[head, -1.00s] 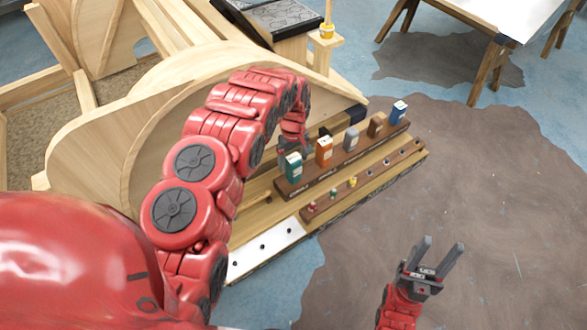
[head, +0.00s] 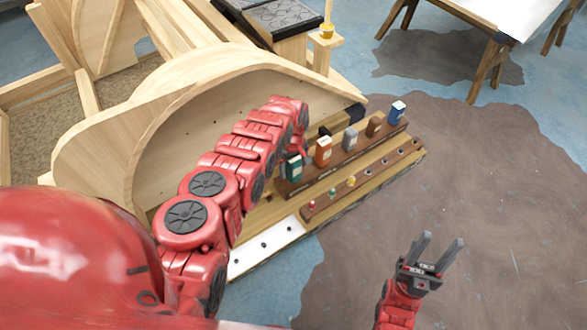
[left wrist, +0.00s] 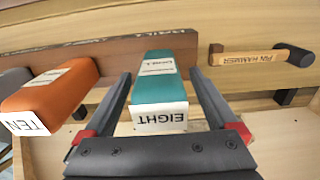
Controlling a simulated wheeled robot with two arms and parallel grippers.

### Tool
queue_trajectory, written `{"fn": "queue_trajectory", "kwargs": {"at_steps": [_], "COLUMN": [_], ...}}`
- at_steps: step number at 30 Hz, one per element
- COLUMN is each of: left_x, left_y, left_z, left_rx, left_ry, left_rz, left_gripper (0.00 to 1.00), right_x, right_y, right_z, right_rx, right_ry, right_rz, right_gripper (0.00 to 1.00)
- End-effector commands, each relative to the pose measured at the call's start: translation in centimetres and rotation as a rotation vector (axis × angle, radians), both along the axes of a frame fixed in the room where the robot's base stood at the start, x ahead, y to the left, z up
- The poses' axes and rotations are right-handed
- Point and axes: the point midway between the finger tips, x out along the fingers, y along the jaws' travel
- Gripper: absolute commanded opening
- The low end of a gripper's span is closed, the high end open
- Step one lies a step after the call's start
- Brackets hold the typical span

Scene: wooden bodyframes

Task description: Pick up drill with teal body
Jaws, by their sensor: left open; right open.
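The teal drill body (head: 293,167) stands at the near left end of a brown wooden rack in the head view. In the left wrist view the teal drill (left wrist: 160,88), with a white end label reading EIGHT, lies between the fingers of my left gripper (left wrist: 160,76). Those fingers are open, one on each side of it, with gaps visible. In the head view my left gripper is mostly hidden by my own red arm. My right gripper (head: 441,243) is open and empty above the floor at lower right.
An orange drill (head: 324,151) stands beside the teal one and close to a left finger in the wrist view (left wrist: 52,92). Grey, brown and blue bodies follow along the rack (head: 335,174). A pin hammer (left wrist: 250,57) hangs on the panel. Floor at right is clear.

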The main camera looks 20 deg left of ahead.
Motion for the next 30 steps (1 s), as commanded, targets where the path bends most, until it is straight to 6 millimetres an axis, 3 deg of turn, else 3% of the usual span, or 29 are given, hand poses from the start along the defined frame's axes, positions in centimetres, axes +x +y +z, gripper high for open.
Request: {"fn": "queue_trajectory", "kwargs": {"at_steps": [2,17,30], "left_x": [0.0,0.0,0.03], "left_y": [-0.01,-0.03,-0.03], "left_z": [0.0,0.0,0.12], "left_rx": [0.0,0.0,-0.001], "left_ry": [0.0,0.0,-0.001], "left_rz": [0.0,0.0,0.0], "left_gripper": [0.91,0.01,0.0], "right_x": [0.0,0.0,0.0], "right_y": [0.0,0.0,0.0], "right_z": [0.0,0.0,0.0], "right_rx": [0.0,0.0,0.0], "right_ry": [0.0,0.0,0.0], "right_rz": [0.0,0.0,0.0], "right_gripper": [0.5,0.5,0.5]}}
